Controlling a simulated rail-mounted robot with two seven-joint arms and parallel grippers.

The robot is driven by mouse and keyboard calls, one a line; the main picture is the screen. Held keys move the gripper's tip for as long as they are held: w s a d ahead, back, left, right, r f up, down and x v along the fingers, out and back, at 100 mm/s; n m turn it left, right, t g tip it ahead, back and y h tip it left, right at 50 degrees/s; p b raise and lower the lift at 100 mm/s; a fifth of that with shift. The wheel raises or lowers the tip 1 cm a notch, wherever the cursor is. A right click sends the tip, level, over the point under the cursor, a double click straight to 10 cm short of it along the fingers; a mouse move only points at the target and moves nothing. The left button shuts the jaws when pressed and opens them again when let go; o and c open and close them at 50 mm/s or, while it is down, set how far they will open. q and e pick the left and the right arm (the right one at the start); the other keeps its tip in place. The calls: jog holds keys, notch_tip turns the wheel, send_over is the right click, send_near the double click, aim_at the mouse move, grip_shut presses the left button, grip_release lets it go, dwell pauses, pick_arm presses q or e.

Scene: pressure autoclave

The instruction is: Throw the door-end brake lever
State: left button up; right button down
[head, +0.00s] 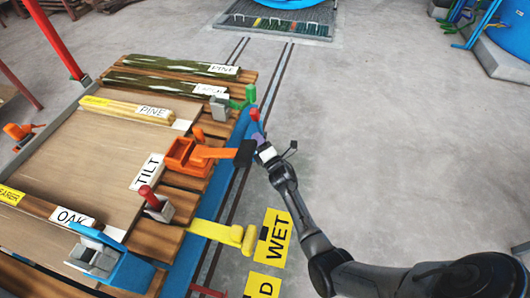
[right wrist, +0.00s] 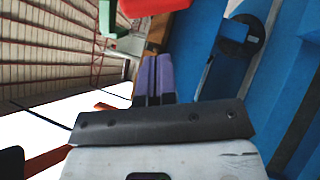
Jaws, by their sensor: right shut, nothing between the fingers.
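No lever is marked as the brake in legible writing. A small red-topped part (head: 255,114) stands at the blue cart side rail (head: 228,165), towards the far end of the cart. My right gripper (head: 260,143) is just nearer than it, at the rail's outer side. Its purple fingers (right wrist: 153,78) are together and empty in the right wrist view, below a red part (right wrist: 152,6); I cannot tell whether they touch anything. An orange lever (head: 215,152) with a black end lies just left of the gripper. My left gripper is not in view.
The cart carries labelled timbers (head: 150,110), a TILT label (head: 147,172), a green clamp (head: 243,97), a red-knobbed grey block (head: 155,204) and a yellow arm (head: 225,233). Floor rails (head: 270,85) run to a grating (head: 280,20). Open concrete floor (head: 420,130) lies right.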

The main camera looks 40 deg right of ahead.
aim_at(254, 118)
jog(key=shift+w+d+r+b, duration=0.35)
jog(key=shift+w+d+r, duration=0.2)
jog(key=shift+w+d, duration=0.25)
jog(key=shift+w+d+r+b, duration=0.3)
jog(key=shift+w+d+r, duration=0.2)
jog(key=shift+w+d, duration=0.3)
